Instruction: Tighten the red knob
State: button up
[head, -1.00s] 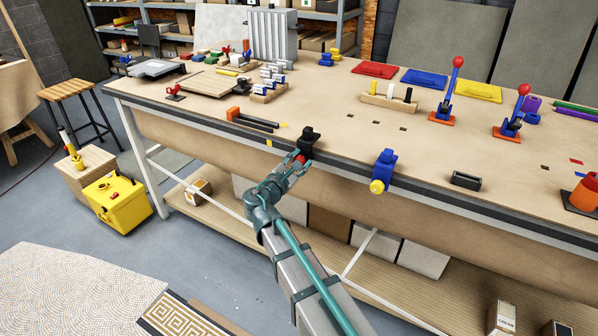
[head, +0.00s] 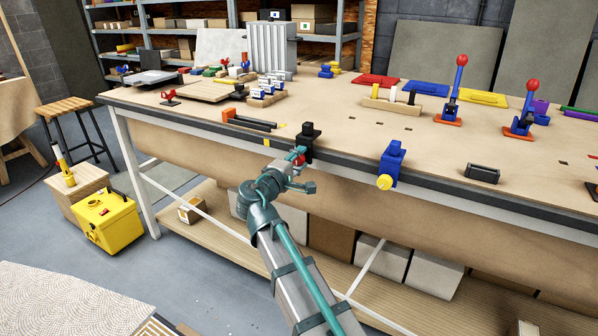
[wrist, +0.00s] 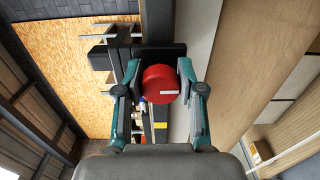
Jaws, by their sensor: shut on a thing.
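The red knob (wrist: 160,84) is a round red disc with a small white mark. It sits on a black clamp (head: 309,138) at the bench's front edge. In the wrist view my gripper (wrist: 159,78) has one teal finger on each side of the knob, shut on it. In the head view my gripper (head: 301,170) reaches the bench edge at the black clamp. Only a small piece of the knob (head: 301,158) shows there; my fingers hide the rest.
A blue clamp with a yellow knob (head: 385,182) is on the same bench edge to the right. An orange-headed hammer (head: 250,121) lies to the left on the bench top. A black block (head: 482,174) lies further right. Red-knobbed levers (head: 460,62) stand behind.

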jog(key=m+b, duration=0.1)
jog(key=b, duration=0.1)
jog(key=m+b, duration=0.2)
jog(key=shift+f+m, duration=0.3)
jog(key=shift+r+m+b, duration=0.15)
jog(key=shift+m+b, duration=1.1)
jog(key=shift+m, duration=0.15)
jog(key=o, duration=1.1)
jog(key=shift+o, duration=0.2)
jog(key=v, duration=1.2)
